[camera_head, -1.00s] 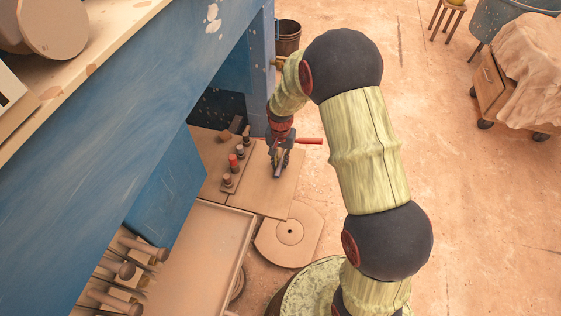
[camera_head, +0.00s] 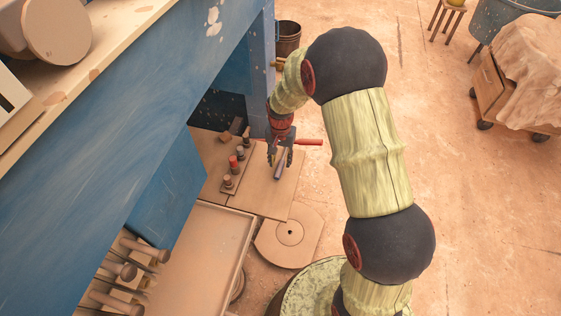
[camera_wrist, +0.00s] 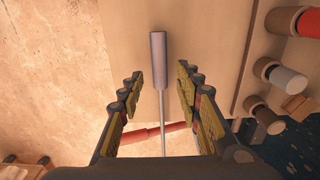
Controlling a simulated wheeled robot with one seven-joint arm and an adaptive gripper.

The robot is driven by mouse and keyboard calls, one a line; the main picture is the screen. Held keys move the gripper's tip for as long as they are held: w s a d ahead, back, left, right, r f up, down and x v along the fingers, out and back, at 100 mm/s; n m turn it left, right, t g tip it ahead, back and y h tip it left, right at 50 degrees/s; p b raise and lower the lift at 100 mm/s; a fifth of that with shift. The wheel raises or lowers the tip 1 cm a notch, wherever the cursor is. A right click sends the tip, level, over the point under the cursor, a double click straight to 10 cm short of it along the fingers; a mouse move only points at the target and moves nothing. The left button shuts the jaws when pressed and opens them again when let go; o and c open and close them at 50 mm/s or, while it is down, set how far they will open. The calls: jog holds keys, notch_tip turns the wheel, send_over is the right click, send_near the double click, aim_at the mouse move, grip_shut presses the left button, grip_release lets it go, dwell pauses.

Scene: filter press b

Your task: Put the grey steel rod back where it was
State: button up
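The grey steel rod (camera_head: 280,171) lies on the flat board beside the blue machine frame. In the wrist view the rod (camera_wrist: 158,60) shows a thick grey cylinder and a thin shaft that runs back under my gripper. My gripper (camera_head: 280,160) is open above it. In the wrist view its fingers (camera_wrist: 159,88) stand apart on both sides of the rod, with clear gaps and no contact visible. The shaft's near end is hidden by my gripper body.
A rack (camera_head: 229,186) with several coloured-ended pegs stands left of the rod. A red-handled tool (camera_head: 308,142) lies crosswise near my gripper. The blue frame (camera_head: 254,70) rises close behind. The board right of the rack is mostly bare.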

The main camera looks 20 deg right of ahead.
jog(key=s+r+n+t+p, duration=0.15)
jog(key=s+r, duration=0.35)
jog(key=r, duration=0.9)
jog(key=s+r+n+t+p, duration=0.15)
jog(key=s+r, duration=0.25)
jog(key=r, duration=1)
jog(key=s+r+n+t, duration=0.1)
jog(key=s+r, duration=0.1)
jog(key=s, duration=0.4)
jog(key=s+r+n, duration=0.1)
jog(key=s+r, duration=0.2)
jog(key=s, duration=0.3)
jog(key=s+a+r+n+t, duration=0.1)
jog(key=s+r, duration=0.2)
jog(key=s, duration=0.3)
jog(key=shift+n+t, duration=0.3)
jog(key=shift+n, duration=0.1)
jog(key=shift+o, duration=0.5)
jog(key=shift+r, duration=0.1)
